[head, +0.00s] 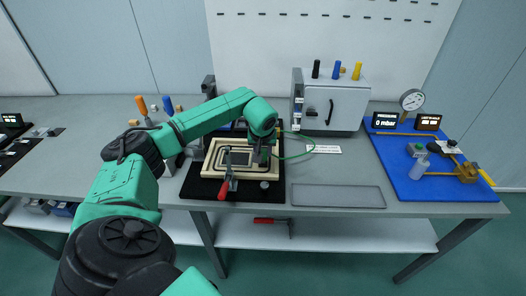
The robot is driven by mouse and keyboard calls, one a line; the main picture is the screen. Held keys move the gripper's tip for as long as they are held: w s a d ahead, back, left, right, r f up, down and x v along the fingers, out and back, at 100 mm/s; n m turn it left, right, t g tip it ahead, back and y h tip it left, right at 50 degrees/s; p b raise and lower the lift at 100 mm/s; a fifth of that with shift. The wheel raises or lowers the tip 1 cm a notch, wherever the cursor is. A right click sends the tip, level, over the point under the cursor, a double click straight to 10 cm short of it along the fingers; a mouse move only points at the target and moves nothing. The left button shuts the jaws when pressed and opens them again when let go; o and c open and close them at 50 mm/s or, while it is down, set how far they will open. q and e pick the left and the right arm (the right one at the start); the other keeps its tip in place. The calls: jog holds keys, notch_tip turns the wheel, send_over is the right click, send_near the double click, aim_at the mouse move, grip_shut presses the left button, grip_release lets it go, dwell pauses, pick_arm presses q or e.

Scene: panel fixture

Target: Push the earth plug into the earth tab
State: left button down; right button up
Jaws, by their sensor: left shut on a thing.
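My left arm reaches in from the lower left, and its gripper (262,155) points down over the right part of a beige panel fixture (197,170). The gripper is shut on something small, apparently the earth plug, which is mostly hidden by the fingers. A thin green wire (309,150) loops from beside the gripper towards the grey cabinet. I cannot make out the earth tab at this size; the arm and gripper may hide it. My right gripper is not in view.
The fixture lies on a black mat (273,197) with a red-handled clamp (223,189) at its front. The grey cabinet (345,104) stands behind, to the right. An empty grey tray (340,197) and a blue board (398,174) with a gauge lie further right. Bare table separates them.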

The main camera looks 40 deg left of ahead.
pick_arm(q)
jog(key=shift+f+b, duration=0.35)
jog(key=shift+f, duration=0.25)
jog(key=shift+c, duration=2.3)
grip_release()
jog(key=b+v, duration=0.1)
jog(key=v, duration=1.3)
jog(key=shift+r, duration=0.25)
